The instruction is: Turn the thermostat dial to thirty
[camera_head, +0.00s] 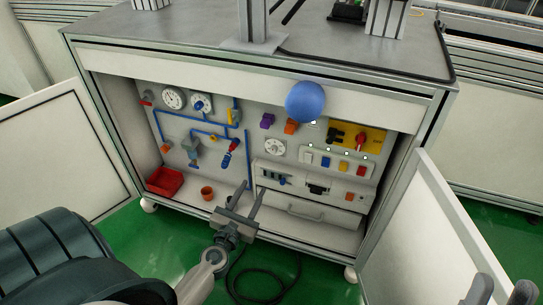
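A small white round dial (274,147) with a marked face sits mid-panel and looks like the thermostat dial. Its numbers and setting are too small to read. My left gripper (246,192) is in front of the lower panel, below and left of this dial, fingers pointing up toward the panel. Its fingers are apart, with nothing seen between them, and it does not touch the dial. My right gripper (502,292) shows only as two separated fingertips at the bottom right corner, far from the panel. Nothing shows between them.
Two gauges (173,98), blue pipes and valves fill the panel's left side. A blue ball (305,102) covers part of the upper panel. A yellow switch plate (357,138) is at right. Open doors (62,141) (425,235) flank the cabinet. A red tray (165,181) stands inside.

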